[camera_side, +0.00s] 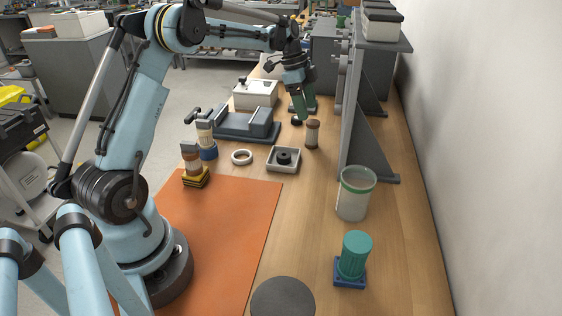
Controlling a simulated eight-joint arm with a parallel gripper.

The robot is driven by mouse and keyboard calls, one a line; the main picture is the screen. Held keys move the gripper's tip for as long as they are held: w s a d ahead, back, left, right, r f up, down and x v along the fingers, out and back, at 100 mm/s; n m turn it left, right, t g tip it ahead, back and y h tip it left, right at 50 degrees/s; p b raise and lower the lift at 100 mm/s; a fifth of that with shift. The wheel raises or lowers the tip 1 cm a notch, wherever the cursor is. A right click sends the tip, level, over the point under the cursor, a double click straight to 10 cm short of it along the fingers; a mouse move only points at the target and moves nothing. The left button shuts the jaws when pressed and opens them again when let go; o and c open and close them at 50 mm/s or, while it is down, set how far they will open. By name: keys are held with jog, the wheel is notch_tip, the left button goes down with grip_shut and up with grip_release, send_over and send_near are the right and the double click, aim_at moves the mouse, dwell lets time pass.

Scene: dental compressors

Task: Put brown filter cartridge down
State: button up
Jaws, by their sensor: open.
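A brown filter cartridge (312,134) stands upright on the wooden bench, just right of a small dark round part. My gripper (303,112) has green fingers and points down just above and behind the cartridge. It is open, and nothing shows between the fingers. The fingers look close to the cartridge top, but I cannot tell whether they touch it. Another brown-banded cartridge (191,158) stands on a yellow and black base at the orange mat's far left corner. A pale cartridge with a brown band (205,136) stands behind it on a blue base.
A square tray (284,168) with a black part and a white ring (242,157) lie nearby. A grey vise-like fixture (247,123) is to the left, an upright grey panel (357,110) to the right. A glass jar (356,193) and teal part (354,255) stand nearer. The orange mat (222,230) is largely clear.

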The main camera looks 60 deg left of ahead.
aim_at(317, 147)
jog(key=x, duration=0.9)
jog(key=shift+w+d+f, duration=0.1)
jog(key=shift+f, duration=0.1)
jog(key=shift+c, duration=0.4)
jog(key=shift+r, duration=0.1)
jog(key=c, duration=1.1)
